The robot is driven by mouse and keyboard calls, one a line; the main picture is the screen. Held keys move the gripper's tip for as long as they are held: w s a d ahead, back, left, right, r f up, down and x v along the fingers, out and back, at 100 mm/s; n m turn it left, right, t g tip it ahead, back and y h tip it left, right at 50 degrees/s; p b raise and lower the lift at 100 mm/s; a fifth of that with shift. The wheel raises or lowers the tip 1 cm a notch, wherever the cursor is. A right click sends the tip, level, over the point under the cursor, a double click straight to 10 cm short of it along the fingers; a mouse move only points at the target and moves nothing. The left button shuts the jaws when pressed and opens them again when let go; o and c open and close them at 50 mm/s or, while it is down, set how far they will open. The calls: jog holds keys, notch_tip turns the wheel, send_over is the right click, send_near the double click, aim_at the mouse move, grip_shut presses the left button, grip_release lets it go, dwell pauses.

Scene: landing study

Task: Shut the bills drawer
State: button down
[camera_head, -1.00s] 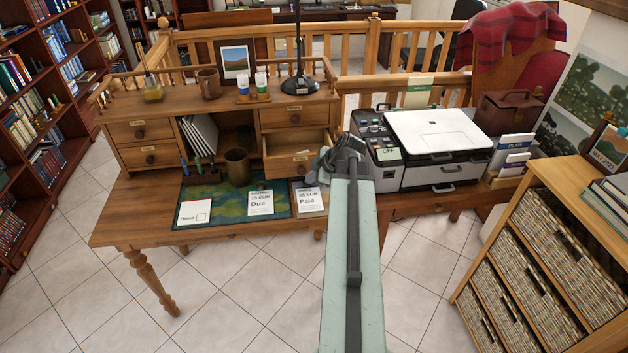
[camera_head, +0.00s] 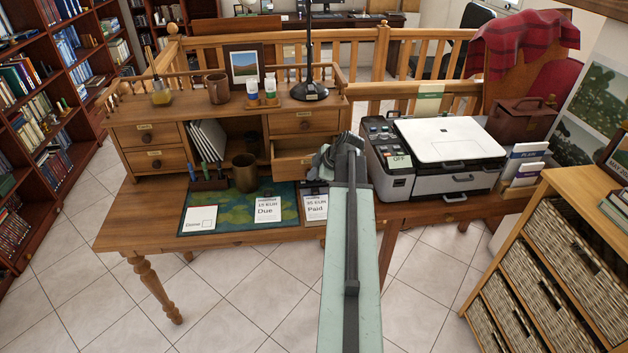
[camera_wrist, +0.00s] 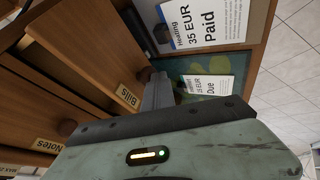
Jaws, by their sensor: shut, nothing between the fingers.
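The bills drawer (camera_head: 291,164) is the lower right drawer of the wooden desk hutch. It stands partly open, with a strip of its inside showing above the front. In the wrist view its front (camera_wrist: 84,42) carries a "Bills" label, with a dark knob beside my fingers. My gripper (camera_head: 324,158) is shut and empty at the drawer's right end, hiding that part in the head view. In the wrist view the fingers (camera_wrist: 158,92) are right by the drawer front; I cannot tell whether they touch it.
A printer (camera_head: 450,150) stands close to the right of my gripper. A lamp (camera_head: 310,92) stands on the hutch. A wicker-drawer cabinet (camera_head: 545,265) is at the right.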

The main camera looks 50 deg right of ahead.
aim_at(308, 158)
jog(key=w+d, duration=0.2)
jog(key=w, duration=0.1)
jog(key=w+d, duration=0.6)
jog(key=w, duration=0.1)
jog(key=shift+d, duration=0.15)
jog(key=shift+s+a, duration=0.2)
jog(key=shift+a, duration=0.15)
jog(key=shift+s+a, duration=0.95)
jog(key=shift+s, duration=0.05)
jog(key=p+v, duration=0.8)
jog(key=v, duration=0.2)
jog(key=shift+s, duration=0.35)
